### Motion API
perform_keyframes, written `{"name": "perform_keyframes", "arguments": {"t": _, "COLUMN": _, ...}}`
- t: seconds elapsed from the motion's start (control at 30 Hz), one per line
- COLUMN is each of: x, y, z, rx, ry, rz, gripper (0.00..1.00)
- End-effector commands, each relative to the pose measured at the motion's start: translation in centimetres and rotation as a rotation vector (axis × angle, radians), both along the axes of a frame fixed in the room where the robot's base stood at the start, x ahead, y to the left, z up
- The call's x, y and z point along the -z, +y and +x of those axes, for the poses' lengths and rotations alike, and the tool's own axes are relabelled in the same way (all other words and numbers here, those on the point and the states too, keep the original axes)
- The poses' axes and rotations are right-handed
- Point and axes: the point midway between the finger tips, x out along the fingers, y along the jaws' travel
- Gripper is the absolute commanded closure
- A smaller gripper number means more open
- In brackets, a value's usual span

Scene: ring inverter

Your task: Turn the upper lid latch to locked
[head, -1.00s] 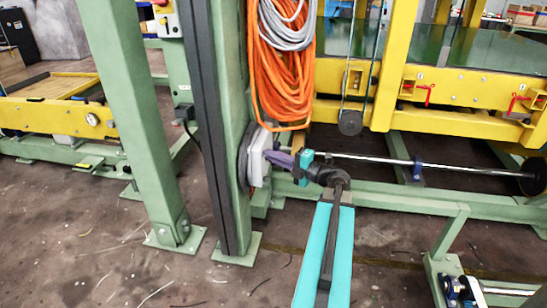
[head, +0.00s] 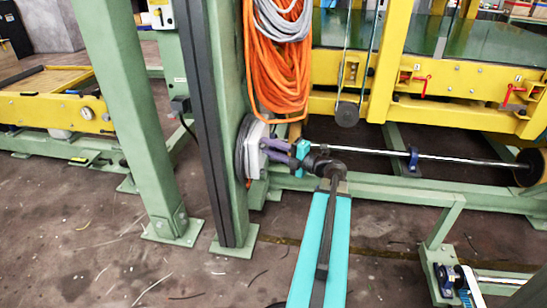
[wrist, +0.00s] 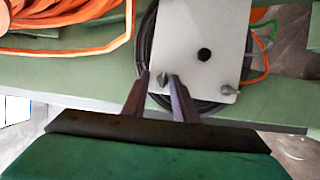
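A pale lid box (head: 252,150) is mounted on the green post, seen edge-on in the head view. In the wrist view its white face (wrist: 205,40) has a dark round hole and two small metal latches. The upper lid latch (wrist: 163,76) is on the left there, the side towards the orange cable; its exact angle is hard to read. The other latch (wrist: 228,90) is to the right. My gripper (head: 264,148) is at the box. In the wrist view its purple fingers (wrist: 160,77) are apart, one each side of the upper latch; contact cannot be told.
An orange cable coil (head: 278,70) hangs on the post just above the box. A black cable loop (wrist: 146,45) lies behind the box. Green posts (head: 135,110) stand to the left, and a yellow frame (head: 455,85) with a shiny rod (head: 380,153) is to the right.

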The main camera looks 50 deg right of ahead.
Motion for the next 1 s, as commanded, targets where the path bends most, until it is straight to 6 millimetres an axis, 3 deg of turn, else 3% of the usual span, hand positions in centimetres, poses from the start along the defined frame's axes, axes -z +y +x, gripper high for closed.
{"name": "perform_keyframes", "arguments": {"t": 0.33, "x": -3.9, "y": 0.0, "z": 0.2, "rx": 0.001, "ry": -0.008, "rz": 0.000, "gripper": 0.72}}
{"name": "perform_keyframes", "arguments": {"t": 0.4, "x": -3.8, "y": 0.7, "z": -0.5, "rx": 0.001, "ry": -0.007, "rz": 0.001, "gripper": 0.66}}
{"name": "perform_keyframes", "arguments": {"t": 0.57, "x": -4.0, "y": 1.9, "z": -1.8, "rx": -0.004, "ry": -0.008, "rz": -0.001, "gripper": 0.66}}
{"name": "perform_keyframes", "arguments": {"t": 0.63, "x": -4.2, "y": 2.4, "z": -2.4, "rx": -0.004, "ry": -0.009, "rz": -0.001, "gripper": 0.74}}
{"name": "perform_keyframes", "arguments": {"t": 0.87, "x": -4.1, "y": 3.9, "z": -4.2, "rx": -0.001, "ry": -0.004, "rz": 0.000, "gripper": 0.74}}
{"name": "perform_keyframes", "arguments": {"t": 1.0, "x": -4.2, "y": 3.5, "z": -4.0, "rx": -0.002, "ry": -0.002, "rz": 0.000, "gripper": 0.74}}
